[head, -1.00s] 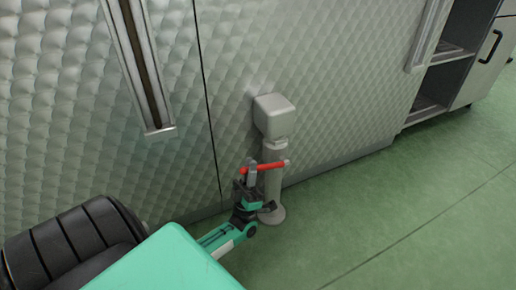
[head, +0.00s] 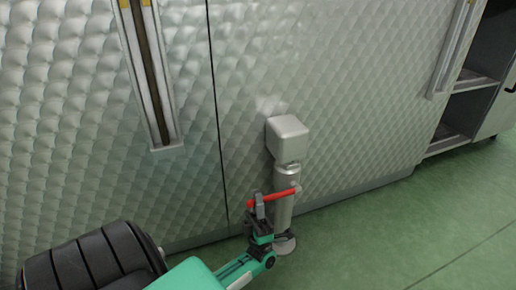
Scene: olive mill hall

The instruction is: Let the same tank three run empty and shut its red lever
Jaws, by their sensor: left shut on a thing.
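The red lever (head: 277,197) sticks out to the left from a grey valve pipe (head: 284,215) at the foot of a quilted metal tank front. It lies nearly level, its right end at the pipe. My left gripper (head: 259,202) comes up from below and is shut on the lever near its left end. A pale box-shaped outlet (head: 288,138) tops the pipe, which stands on a round foot on the floor. A sight gauge (head: 150,75) with a dark brown strip runs down the tank front at the upper left. My right gripper is not in view.
A second gauge (head: 452,50) is at the upper right. An open shelf unit (head: 462,110) stands beyond the tank at the right. The green floor (head: 390,240) is clear to the right of the pipe. A dark seam splits the metal front left of the valve.

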